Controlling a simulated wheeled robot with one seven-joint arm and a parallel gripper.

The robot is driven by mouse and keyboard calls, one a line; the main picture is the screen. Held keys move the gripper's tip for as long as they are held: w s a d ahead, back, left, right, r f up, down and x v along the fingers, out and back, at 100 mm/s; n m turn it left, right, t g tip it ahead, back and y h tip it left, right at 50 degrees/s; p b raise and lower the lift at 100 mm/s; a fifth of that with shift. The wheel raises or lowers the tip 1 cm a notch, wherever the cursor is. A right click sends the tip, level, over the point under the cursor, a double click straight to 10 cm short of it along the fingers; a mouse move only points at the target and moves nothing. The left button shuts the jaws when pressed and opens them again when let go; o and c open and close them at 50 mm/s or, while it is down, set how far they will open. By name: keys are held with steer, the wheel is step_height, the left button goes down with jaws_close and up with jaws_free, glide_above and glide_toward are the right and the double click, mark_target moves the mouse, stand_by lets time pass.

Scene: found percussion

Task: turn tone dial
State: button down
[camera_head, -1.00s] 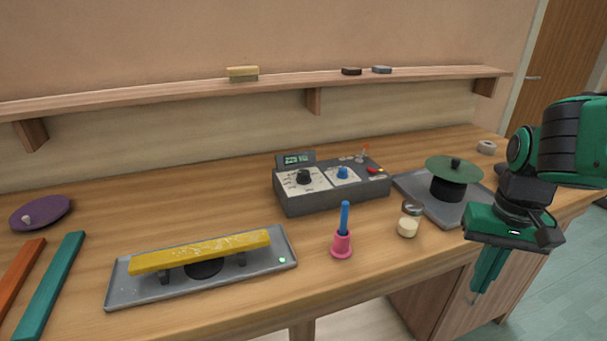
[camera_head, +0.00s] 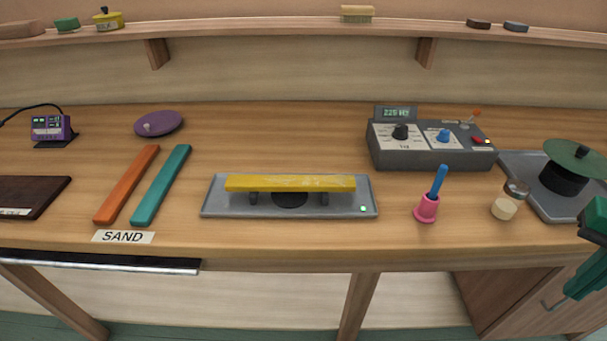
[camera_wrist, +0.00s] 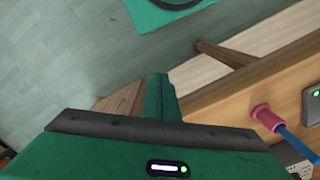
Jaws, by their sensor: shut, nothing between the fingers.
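A grey control box (camera_head: 432,158) stands at the back right of the bench. It has a lit display (camera_head: 396,113) reading about 225 Hz. On its top are a black dial (camera_head: 400,132) and a blue dial (camera_head: 443,135), each on a white scale panel; the lettering is too small to tell which one is tone. My gripper (camera_head: 578,290) is at the right edge of the head view, partly cut off, in front of the bench and well away from the box. It is shut and empty; its green fingers (camera_wrist: 160,97) show in the wrist view.
A yellow bar (camera_head: 290,183) rests on a grey tray. A pink-based blue-handled bell (camera_head: 427,207) and a small jar (camera_head: 505,207) stand in front of the box. A green disc (camera_head: 574,158) is at right. Orange and teal bars (camera_head: 162,185) lie left.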

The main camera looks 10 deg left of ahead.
steer(key=c, duration=1.4)
jaws_free()
steer(key=shift+s+r, duration=0.1)
steer(key=shift+o, duration=0.2)
step_height(320, 180, up, 12)
steer(key=n+t+y, duration=0.1)
steer(key=n+t, duration=0.3)
steer(key=n, duration=0.7)
glide_above(402, 127)
steer(key=s+d, duration=0.2)
steer(key=s, duration=0.2)
steer(key=shift+y, duration=0.3)
steer(key=x, duration=1)
steer(key=shift+w+a, duration=0.1)
steer(key=shift+w, duration=0.05)
steer(key=c, duration=1)
